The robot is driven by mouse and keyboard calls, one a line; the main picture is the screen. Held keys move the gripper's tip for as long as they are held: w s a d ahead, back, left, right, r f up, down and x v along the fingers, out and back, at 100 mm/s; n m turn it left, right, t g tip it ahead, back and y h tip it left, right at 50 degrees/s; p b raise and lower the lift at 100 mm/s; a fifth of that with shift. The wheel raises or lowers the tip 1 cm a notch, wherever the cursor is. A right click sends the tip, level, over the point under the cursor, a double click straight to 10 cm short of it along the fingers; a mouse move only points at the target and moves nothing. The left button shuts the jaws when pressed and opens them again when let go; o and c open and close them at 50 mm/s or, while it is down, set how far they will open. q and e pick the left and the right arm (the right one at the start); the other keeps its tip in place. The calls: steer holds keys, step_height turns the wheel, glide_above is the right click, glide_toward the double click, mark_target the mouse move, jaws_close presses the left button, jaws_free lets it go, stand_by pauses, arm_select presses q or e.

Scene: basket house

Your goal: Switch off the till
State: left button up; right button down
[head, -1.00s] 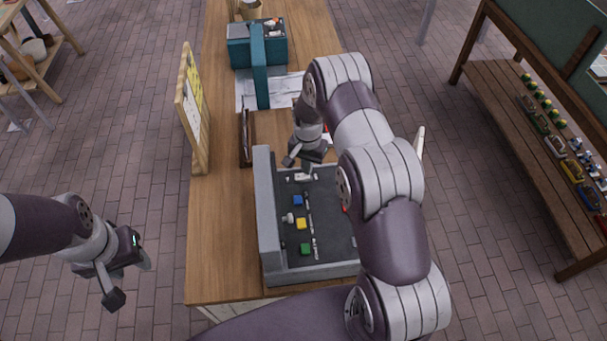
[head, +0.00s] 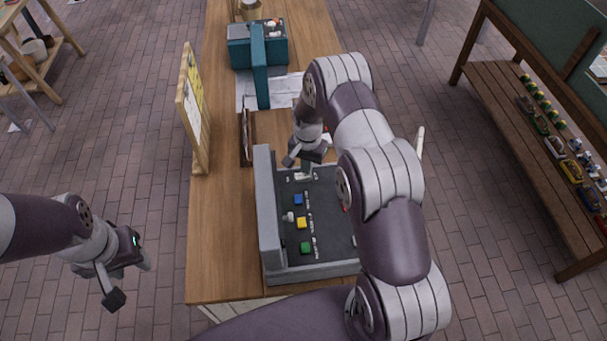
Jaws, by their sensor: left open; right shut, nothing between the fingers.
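A grey console with a dark sloped face (head: 328,227) and an upright grey panel on its left edge stands on the wooden counter. It looks like the till. Blue (head: 298,200), yellow (head: 301,223) and green (head: 306,248) buttons line its face, with a pale knob (head: 288,216) beside them. A small whitish part (head: 301,177) is at its far end. My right gripper (head: 306,162) is shut and empty, right over that far end; I cannot tell whether it touches. My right arm hides the console's right side. My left gripper (head: 130,280) is open and empty, left of the counter.
On the counter (head: 222,240), a wooden board with papers (head: 193,110), a dark upright holder (head: 246,137) and a teal machine (head: 266,50) stand beyond the console. A bench with small toys (head: 560,150) is at right.

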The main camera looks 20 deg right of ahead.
steer(key=shift+f+b, duration=0.85)
steer(key=shift+f, duration=0.2)
stand_by(0.5)
steer(key=shift+s, duration=0.1)
steer(key=shift+r+p, duration=2.15)
steer(key=shift+r, duration=1.4)
